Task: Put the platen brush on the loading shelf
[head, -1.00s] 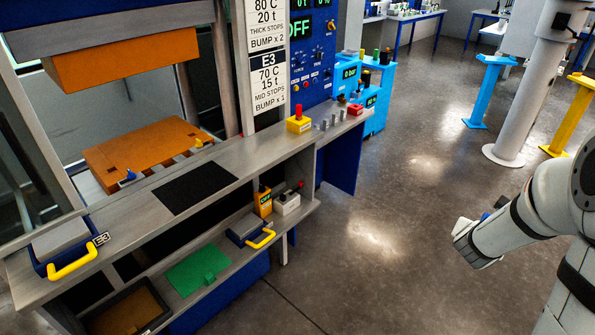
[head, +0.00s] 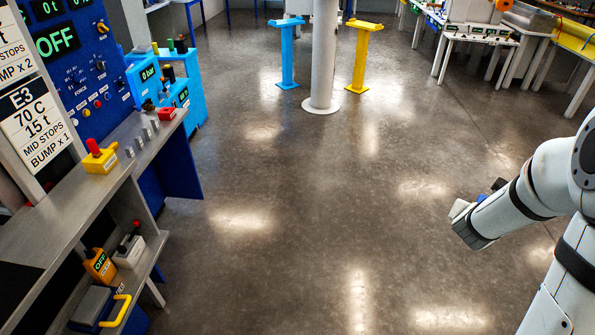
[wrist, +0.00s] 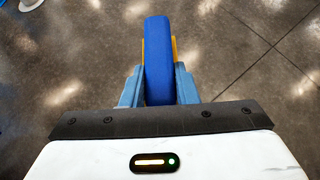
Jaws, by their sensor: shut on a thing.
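My gripper (wrist: 158,88) is shut on a long blue piece with a rounded end, which I take to be the platen brush (wrist: 158,48). Yellow edges show on both sides behind the blue; the underside is hidden. It is held above the bare floor. In the head view my arm is at the right, and the brush cannot be made out clearly there. The grey shelf in front of the press, seemingly the loading shelf (head: 68,203), runs along the left, well away from my arm. Only part of it is in view.
A yellow box with a red button (head: 100,160) stands on the shelf. Blue (head: 287,55) and yellow (head: 361,58) stands flank a grey column (head: 324,55). The middle floor is clear.

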